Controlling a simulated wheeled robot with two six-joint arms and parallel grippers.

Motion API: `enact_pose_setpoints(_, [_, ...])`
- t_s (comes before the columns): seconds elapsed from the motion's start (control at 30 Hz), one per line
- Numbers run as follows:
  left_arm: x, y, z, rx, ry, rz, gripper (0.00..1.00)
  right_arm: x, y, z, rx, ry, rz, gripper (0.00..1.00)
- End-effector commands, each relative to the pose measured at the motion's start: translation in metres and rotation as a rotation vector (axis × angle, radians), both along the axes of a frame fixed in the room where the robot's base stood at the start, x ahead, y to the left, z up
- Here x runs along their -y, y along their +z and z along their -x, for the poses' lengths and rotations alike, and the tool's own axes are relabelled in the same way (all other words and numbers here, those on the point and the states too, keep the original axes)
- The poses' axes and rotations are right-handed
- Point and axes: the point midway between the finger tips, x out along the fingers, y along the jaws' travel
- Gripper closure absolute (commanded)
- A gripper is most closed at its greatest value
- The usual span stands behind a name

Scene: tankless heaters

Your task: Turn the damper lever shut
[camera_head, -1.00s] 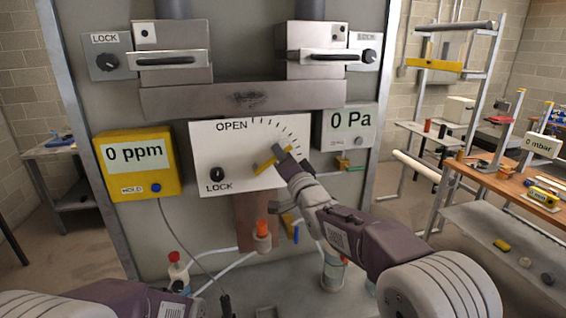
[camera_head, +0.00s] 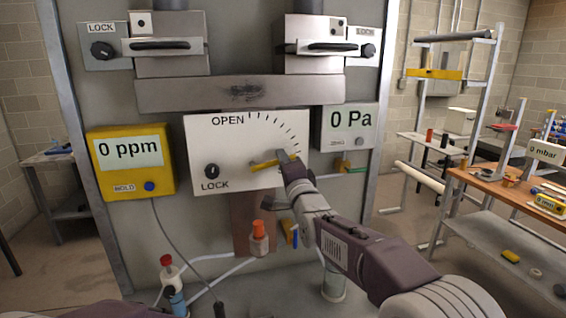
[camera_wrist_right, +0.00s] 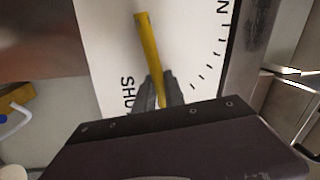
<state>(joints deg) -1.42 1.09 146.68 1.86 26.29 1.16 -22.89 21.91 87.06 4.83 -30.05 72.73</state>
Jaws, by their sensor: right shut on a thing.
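The yellow damper lever (camera_head: 262,163) is on a white plate (camera_head: 222,140) with a tick scale running from OPEN at the top down the right side. In the head view the lever lies nearly level, its right end slightly raised. My right gripper (camera_head: 284,158) is shut on its right end. In the right wrist view the gripper (camera_wrist_right: 158,93) holds the near end of the lever (camera_wrist_right: 147,45), beside the letters "SHU"; the rest of that word is hidden. My left gripper is out of view.
A black LOCK knob (camera_head: 212,171) is on the plate's lower left. A yellow meter (camera_head: 130,163) reads 0 ppm, and a grey gauge (camera_head: 346,127) reads 0 Pa close right of the lever. Below stand orange-capped (camera_head: 258,238) and red-capped (camera_head: 168,275) fittings.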

Motion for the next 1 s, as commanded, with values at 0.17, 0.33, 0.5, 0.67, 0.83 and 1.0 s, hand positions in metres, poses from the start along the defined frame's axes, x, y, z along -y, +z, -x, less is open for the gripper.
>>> enact_pose_setpoints(0.17, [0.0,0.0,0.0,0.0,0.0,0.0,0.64,0.0,0.0,0.0,0.0,0.0,0.0,1.0])
enact_pose_setpoints(0.33, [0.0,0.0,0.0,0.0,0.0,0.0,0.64,0.0,0.0,0.0,0.0,0.0,0.001,0.64])
enact_pose_setpoints(0.5, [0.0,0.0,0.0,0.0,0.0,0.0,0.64,0.0,0.0,0.0,0.0,0.001,0.001,0.64])
enact_pose_setpoints(0.67, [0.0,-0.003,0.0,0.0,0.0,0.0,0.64,0.001,-0.002,0.004,0.0,0.001,0.001,0.64])
enact_pose_setpoints(0.83, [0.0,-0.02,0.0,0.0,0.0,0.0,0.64,0.011,-0.01,0.029,0.003,0.0,0.0,0.64])
enact_pose_setpoints(1.0, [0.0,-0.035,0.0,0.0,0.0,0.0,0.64,0.023,-0.017,0.061,0.002,0.001,0.001,0.64])
